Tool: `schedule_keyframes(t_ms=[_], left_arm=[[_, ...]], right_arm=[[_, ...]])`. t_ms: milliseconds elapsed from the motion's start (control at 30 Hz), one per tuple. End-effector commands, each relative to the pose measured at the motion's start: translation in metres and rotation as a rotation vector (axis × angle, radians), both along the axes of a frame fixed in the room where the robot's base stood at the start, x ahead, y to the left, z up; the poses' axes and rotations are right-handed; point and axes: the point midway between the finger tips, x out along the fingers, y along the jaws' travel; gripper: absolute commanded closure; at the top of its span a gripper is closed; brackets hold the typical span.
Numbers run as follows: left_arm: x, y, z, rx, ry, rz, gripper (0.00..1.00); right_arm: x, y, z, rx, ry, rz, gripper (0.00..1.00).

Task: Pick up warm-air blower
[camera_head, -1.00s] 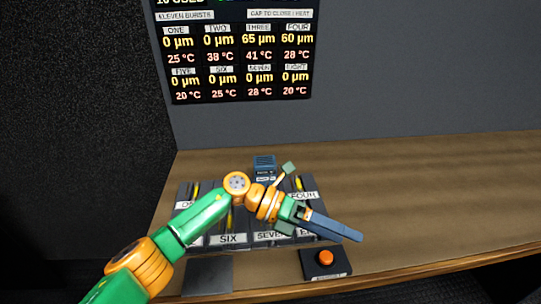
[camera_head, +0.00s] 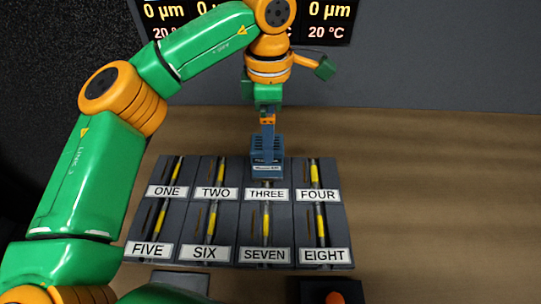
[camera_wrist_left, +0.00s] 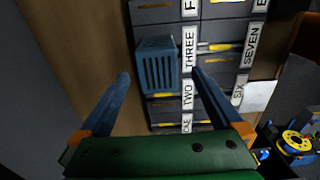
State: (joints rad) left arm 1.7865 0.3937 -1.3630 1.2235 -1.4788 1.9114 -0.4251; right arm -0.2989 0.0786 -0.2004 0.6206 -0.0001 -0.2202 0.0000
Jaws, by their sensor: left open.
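The warm-air blower, a small blue box with a slotted grille (camera_head: 266,156), stands at the back edge of the numbered panel, behind the THREE label. It also shows in the left wrist view (camera_wrist_left: 158,66), ahead of and between my finger tips. My left gripper (camera_head: 267,128) points down right at the blower in the head view, its fingers overlapping the blower's top. In the wrist view the two blue fingers (camera_wrist_left: 161,76) are spread wide, with nothing held. I cannot tell whether they touch the blower. My right gripper is not in view.
The dark panel has several labelled slots, ONE to EIGHT (camera_head: 283,223), with yellow pieces. An orange button on a black box (camera_head: 335,297) is at the front edge. The wooden bench (camera_head: 430,180) is clear on the right. A readout screen (camera_head: 330,22) hangs behind.

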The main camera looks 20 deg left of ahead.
Motion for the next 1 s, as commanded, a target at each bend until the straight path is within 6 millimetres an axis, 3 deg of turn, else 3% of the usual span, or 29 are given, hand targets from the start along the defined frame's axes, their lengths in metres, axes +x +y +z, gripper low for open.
schedule_keyframes(t_ms=[167,400,667,1000], left_arm=[[0.000,0.001,-0.019,0.000,0.004,0.000,0.00],[0.004,0.005,-0.063,-0.002,0.004,0.000,0.00],[0.005,0.004,-0.071,-0.003,0.001,0.001,0.00],[0.005,0.004,-0.071,-0.004,0.001,0.001,0.89]], right_arm=[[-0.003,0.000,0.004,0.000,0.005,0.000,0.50],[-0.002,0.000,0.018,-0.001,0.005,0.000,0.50],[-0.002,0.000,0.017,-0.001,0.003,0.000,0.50],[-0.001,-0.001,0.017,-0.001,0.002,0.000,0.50]])
